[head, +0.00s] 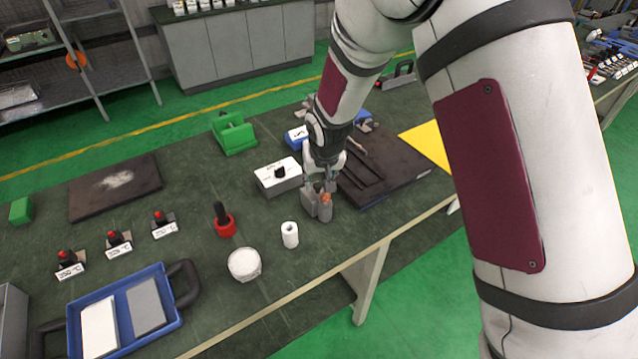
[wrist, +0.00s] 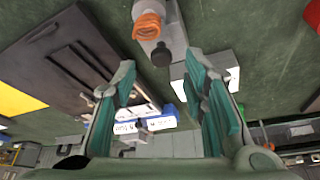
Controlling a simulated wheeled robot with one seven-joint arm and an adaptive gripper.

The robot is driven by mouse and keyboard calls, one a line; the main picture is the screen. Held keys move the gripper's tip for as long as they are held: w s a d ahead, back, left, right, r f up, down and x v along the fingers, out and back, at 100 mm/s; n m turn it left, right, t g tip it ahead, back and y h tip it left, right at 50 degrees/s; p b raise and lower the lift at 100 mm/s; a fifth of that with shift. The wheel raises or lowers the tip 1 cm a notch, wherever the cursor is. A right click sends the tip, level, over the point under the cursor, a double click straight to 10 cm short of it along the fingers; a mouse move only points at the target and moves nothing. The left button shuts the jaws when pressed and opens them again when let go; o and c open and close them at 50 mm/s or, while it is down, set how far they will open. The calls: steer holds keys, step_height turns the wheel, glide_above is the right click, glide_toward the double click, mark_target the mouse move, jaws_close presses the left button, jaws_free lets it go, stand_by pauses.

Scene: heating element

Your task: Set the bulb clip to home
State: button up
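My gripper (head: 319,183) points down over a small grey device (head: 311,204) near the table's front edge. The device carries an orange ribbed part (wrist: 147,25) and a black knob (wrist: 161,55). I cannot tell which part is the bulb clip. In the wrist view my gripper (wrist: 160,68) is open, with its two green-padded fingers well apart and nothing between them. The orange part and knob lie just beyond the fingertips, apart from them. In the head view the fingers partly hide the device.
A white-fronted box (head: 279,180) with a black knob stands left of my gripper. A dark board (head: 385,170) lies to the right. A white roll (head: 290,235), a white bowl (head: 244,265) and a red-based black-handled tool (head: 224,222) stand to the front left.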

steer(key=v, duration=0.7)
steer(key=shift+d, duration=0.1)
steer(key=s+d+r+m, duration=0.1)
steer(key=s+d+r, duration=0.45)
steer(key=r, duration=0.25)
steer(key=s+d+r, duration=0.4)
steer(key=d+r, duration=0.2)
steer(key=r, duration=0.2)
steer(key=s+d+r, duration=0.3)
steer(key=s+d, duration=0.1)
steer(key=s, duration=0.5)
steer(key=s+d+r+m+t, duration=0.1)
steer(key=s+d+r, duration=0.2)
steer(key=s, duration=0.7)
steer(key=shift+d+r+h, duration=0.25)
steer(key=shift+d+h, duration=0.15)
steer(key=shift+d, duration=0.1)
